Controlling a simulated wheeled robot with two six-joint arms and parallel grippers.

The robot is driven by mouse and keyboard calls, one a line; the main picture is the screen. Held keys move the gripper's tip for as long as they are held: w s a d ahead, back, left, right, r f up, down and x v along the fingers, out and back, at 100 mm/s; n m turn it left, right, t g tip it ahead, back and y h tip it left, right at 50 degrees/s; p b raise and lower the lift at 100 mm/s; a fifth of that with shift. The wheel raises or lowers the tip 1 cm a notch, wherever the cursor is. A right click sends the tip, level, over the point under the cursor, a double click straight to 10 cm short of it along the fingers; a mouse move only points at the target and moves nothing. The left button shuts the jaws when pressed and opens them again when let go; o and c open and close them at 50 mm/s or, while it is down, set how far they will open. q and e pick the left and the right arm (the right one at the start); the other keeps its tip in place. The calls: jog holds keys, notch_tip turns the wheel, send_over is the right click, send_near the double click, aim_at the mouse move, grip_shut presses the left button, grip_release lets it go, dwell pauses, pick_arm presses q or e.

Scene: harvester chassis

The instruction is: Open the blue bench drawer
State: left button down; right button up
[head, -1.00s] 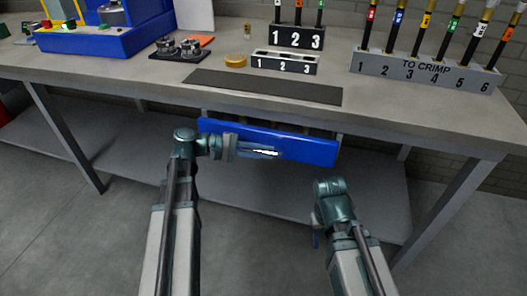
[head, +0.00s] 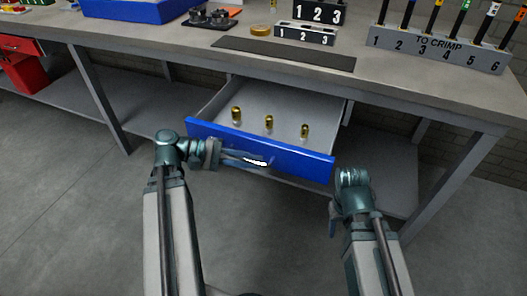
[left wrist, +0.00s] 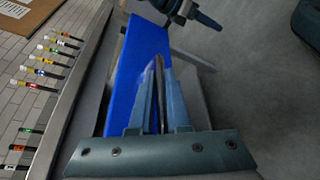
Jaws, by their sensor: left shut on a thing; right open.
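The blue bench drawer (head: 305,163) stands pulled out from under the workbench, its grey inside showing. Three small brass-coloured pieces (head: 269,123) stand upright in it. My left gripper (head: 258,161) is at the middle of the blue front, shut on the drawer handle, which its fingers mostly hide. In the left wrist view the two fingers (left wrist: 159,72) close around a thin bar beside the blue front (left wrist: 127,80). My right gripper (head: 332,222) hangs empty to the right of the drawer front, apart from it; its fingers are small in view and read as open.
The workbench top (head: 180,45) is above the drawer, with a dark mat (head: 285,52), a small numbered block (head: 305,35) and the TO CRIMP rack (head: 437,48). A lower shelf (head: 385,185) runs beneath. Red bins (head: 25,72) are at far left. The floor before the drawer is clear.

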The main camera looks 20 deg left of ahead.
pick_arm(q)
jog(key=shift+s, duration=0.65)
pick_arm(e)
jog(key=shift+d, duration=0.2)
pick_arm(q)
jog(key=c, duration=0.9)
grip_release()
jog(key=shift+a, duration=0.1)
